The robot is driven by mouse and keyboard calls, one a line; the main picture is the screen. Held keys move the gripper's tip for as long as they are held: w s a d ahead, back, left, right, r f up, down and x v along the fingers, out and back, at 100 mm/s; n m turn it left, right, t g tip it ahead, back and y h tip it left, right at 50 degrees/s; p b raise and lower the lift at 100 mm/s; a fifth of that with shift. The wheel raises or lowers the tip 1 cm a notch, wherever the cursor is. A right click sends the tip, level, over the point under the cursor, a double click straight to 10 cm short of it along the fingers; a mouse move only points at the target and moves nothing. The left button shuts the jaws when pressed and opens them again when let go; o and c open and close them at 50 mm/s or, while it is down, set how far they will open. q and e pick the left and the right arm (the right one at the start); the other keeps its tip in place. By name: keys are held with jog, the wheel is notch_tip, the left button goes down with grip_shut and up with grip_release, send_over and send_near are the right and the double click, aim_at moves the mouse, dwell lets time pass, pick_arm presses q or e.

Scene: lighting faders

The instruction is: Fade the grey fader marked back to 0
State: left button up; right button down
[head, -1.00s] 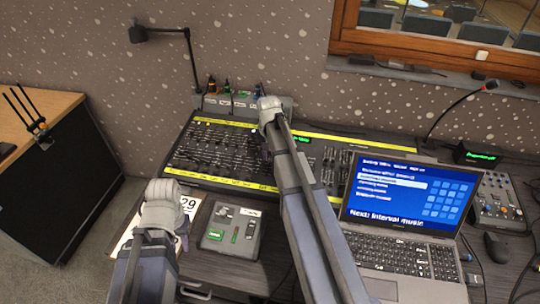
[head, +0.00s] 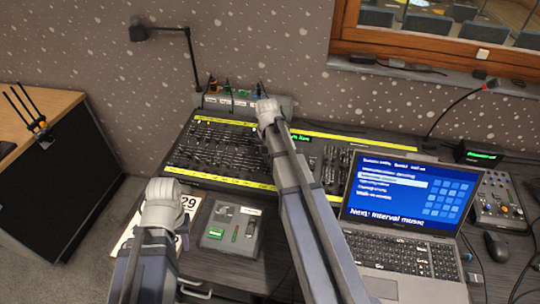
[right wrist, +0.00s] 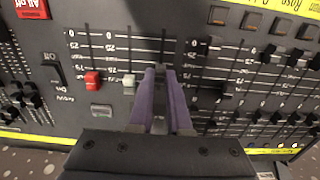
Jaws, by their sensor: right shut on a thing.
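The lighting desk (head: 205,180) lies on the table in the head view, with rows of faders and yellow label strips. My right gripper (right wrist: 160,72) is over it, its purple fingers shut on a slim dark fader cap mostly hidden between them, partway along a scale. I cannot read that fader's name.
A small grey control box (head: 231,228) stands in front of the desk. A laptop (head: 400,205) stands open right of my right arm. A small mixer (head: 497,200) and a mouse (head: 495,246) are further right. A lamp (head: 190,60) rises behind the desk.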

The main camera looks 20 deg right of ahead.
aim_at(267, 173)
pick_arm(q)
jog(key=shift+f, duration=0.2)
pick_arm(e)
jog(key=shift+s+a+f, duration=0.1)
jog(key=shift+s+a, duration=0.55)
jog(key=shift+s, duration=0.2)
jog(key=shift+s+a+f, duration=0.1)
jog(key=shift+s+a, duration=0.5)
jog(key=shift+s, duration=0.25)
jog(key=c, duration=1.1)
grip_release()
pick_arm(q)
jog(key=shift+r, duration=0.1)
pick_arm(e)
jog(key=shift+r, duration=0.15)
